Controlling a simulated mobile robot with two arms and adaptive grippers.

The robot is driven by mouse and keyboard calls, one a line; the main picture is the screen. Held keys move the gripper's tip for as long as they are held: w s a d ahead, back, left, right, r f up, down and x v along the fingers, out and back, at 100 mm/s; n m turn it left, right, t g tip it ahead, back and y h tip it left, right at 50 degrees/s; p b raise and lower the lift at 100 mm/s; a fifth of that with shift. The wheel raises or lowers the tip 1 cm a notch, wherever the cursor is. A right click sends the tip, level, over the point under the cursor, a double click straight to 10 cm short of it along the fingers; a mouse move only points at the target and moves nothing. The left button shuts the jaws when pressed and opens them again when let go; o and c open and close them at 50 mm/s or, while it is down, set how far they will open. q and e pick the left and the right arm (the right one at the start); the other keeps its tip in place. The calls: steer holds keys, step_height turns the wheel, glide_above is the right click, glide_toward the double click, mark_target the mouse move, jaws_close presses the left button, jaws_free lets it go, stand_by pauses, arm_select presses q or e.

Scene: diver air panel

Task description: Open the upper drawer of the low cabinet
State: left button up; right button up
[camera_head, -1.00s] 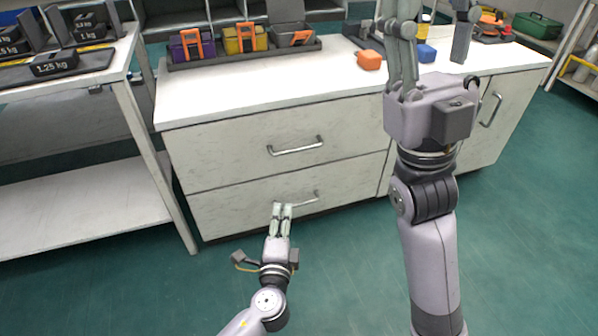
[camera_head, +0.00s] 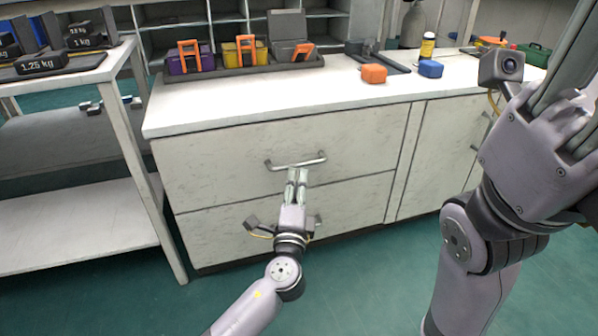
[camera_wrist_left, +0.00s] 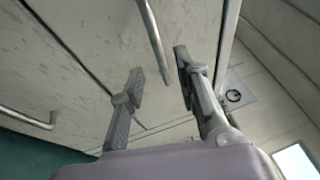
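The low cabinet (camera_head: 400,100) has a pale upper drawer (camera_head: 220,150) that is shut flush with the front. Its silver bar handle (camera_head: 296,163) is in the middle of the drawer. My left gripper (camera_head: 298,172) points at this handle from just below and in front. In the left wrist view the gripper's fingers (camera_wrist_left: 158,68) are apart, with the upper handle (camera_wrist_left: 152,35) lined up between them; contact cannot be told. My right gripper (camera_head: 570,90) is large at the right edge, with its fingertips cut off by the frame.
The lower drawer (camera_head: 215,235) is shut; its handle (camera_wrist_left: 30,119) shows in the left wrist view. A tray of bins (camera_head: 235,66), an orange block (camera_head: 373,73) and a blue block (camera_head: 430,68) stand on the worktop. A white side table (camera_head: 70,190) stands at left.

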mark_target(299, 166)
arm_select(q)
steer(key=b+x, duration=0.2)
steer(key=x, duration=0.4)
steer(key=shift+w, duration=0.2)
jaws_close()
stand_by(0.6)
